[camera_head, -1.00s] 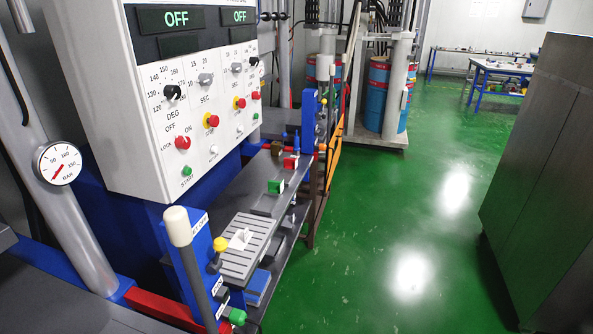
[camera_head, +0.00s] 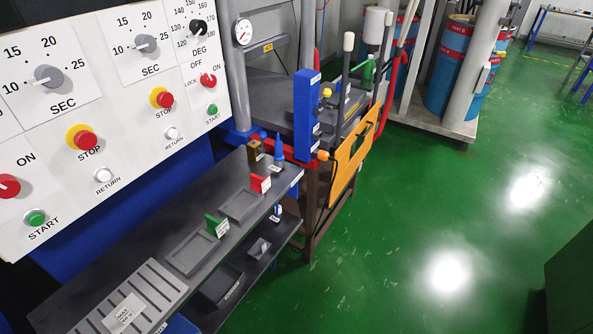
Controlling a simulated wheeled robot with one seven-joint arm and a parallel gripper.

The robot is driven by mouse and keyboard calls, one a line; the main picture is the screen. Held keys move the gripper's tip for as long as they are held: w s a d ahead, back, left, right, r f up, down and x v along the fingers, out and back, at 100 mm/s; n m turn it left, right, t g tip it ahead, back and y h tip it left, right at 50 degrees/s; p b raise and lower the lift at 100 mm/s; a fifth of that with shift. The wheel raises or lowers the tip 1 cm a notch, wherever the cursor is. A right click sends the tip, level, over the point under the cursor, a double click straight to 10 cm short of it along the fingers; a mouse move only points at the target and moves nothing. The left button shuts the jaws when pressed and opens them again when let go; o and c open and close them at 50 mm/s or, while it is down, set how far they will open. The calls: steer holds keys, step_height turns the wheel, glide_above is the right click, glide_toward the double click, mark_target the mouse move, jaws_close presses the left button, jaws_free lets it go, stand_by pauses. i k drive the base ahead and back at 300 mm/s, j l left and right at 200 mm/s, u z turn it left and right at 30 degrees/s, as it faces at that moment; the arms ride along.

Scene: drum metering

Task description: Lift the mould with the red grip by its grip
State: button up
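The mould with the red grip (camera_head: 241,205) is a flat dark grey plate lying on the dark shelf top (camera_head: 150,262). Its red grip (camera_head: 260,183) stands up at the plate's right end, with a white label beside it. A second dark mould (camera_head: 193,252) with a green grip (camera_head: 214,224) lies just nearer, to the lower left. My gripper is not in view.
A grooved grey plate (camera_head: 150,300) lies at the near end of the shelf. A brown block (camera_head: 254,151) and a blue cone (camera_head: 279,155) stand beyond the red grip. The control panel (camera_head: 110,95) overhangs the left. Green floor (camera_head: 380,260) is clear at right.

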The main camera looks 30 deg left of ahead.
mark_target(243, 201)
steer(key=i+u, duration=0.15)
steer(key=i, duration=0.35)
steer(key=i+l+u, duration=0.2)
steer(key=i, duration=0.3)
steer(key=i+l+u, duration=0.15)
steer(key=i, duration=0.3)
